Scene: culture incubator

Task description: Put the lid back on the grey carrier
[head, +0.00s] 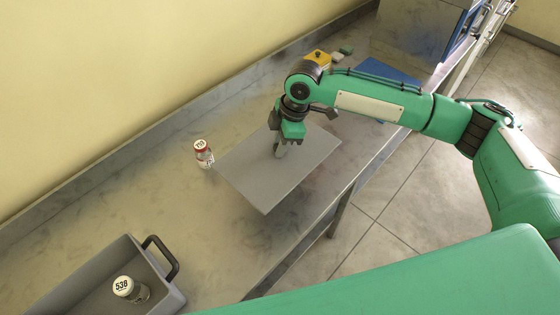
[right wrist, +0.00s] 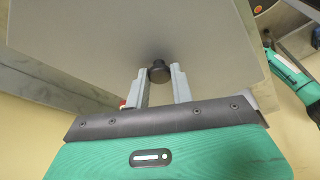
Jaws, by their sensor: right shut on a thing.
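The lid (head: 258,182) is a flat grey plate with a dark knob (right wrist: 159,71). My right gripper (head: 281,150) is shut on the knob, with one finger on each side of it in the right wrist view (right wrist: 160,80). The lid appears to be held above the bench, though the gap is hard to judge. The grey carrier (head: 172,298) stands at the lower left of the head view, open at the top, with a black handle (head: 165,257). A white-capped vial (head: 131,289) marked 538 is inside it. My left gripper is not in view.
A yellow object (head: 318,58) and a blue panel (head: 388,72) lie farther back. The bench (head: 150,215) between lid and carrier is clear. A wall runs behind.

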